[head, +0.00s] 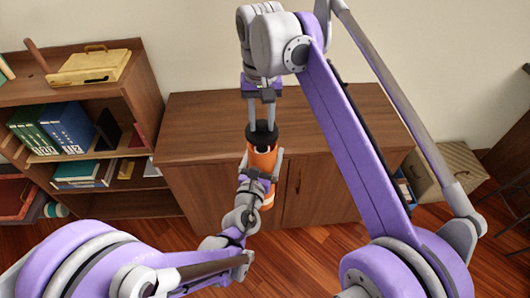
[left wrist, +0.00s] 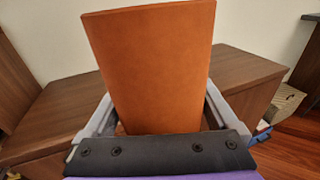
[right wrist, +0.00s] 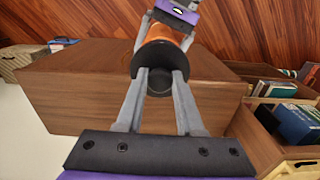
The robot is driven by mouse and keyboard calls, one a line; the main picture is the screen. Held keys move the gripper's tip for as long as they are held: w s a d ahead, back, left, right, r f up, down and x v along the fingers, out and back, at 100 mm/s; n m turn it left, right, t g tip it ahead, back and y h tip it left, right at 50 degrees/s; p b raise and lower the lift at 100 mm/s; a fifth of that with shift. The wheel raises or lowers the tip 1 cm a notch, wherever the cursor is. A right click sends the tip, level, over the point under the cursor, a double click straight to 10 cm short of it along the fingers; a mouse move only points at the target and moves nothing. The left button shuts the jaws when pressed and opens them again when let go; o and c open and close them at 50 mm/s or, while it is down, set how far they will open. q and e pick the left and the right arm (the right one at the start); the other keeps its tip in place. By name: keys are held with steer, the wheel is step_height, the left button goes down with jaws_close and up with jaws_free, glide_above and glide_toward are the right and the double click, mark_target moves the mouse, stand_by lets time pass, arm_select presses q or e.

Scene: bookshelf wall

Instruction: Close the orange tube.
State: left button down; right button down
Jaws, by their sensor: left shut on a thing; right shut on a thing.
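The orange tube (head: 264,160) stands roughly upright in front of the cabinet in the head view. My left gripper (head: 262,172) is shut on the tube's side. The tube (left wrist: 152,70) fills the middle of the left wrist view between the two fingers; no cap shows in that view. My right gripper (head: 261,116) is above, shut on the black cap (head: 262,133). In the right wrist view, the cap (right wrist: 160,70) lies between the fingers, with the tube (right wrist: 164,36) beyond it. The cap is in line with the tube's upper end; I cannot tell whether it is seated.
A low brown cabinet (head: 330,190) stands behind, its top bare. A shelf (head: 125,90) with books (head: 65,125) and a tan case (head: 92,66) is at the left. A box (head: 455,165) stands on the floor at the right.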

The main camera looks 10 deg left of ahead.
steer(key=shift+f, duration=0.1)
stand_by(0.7)
steer(key=shift+f, duration=0.85)
steer(key=shift+f, duration=0.6)
steer(key=shift+c, duration=2.3)
jaws_free()
steer(key=shift+r, duration=3.7)
steer(key=shift+d, duration=0.1)
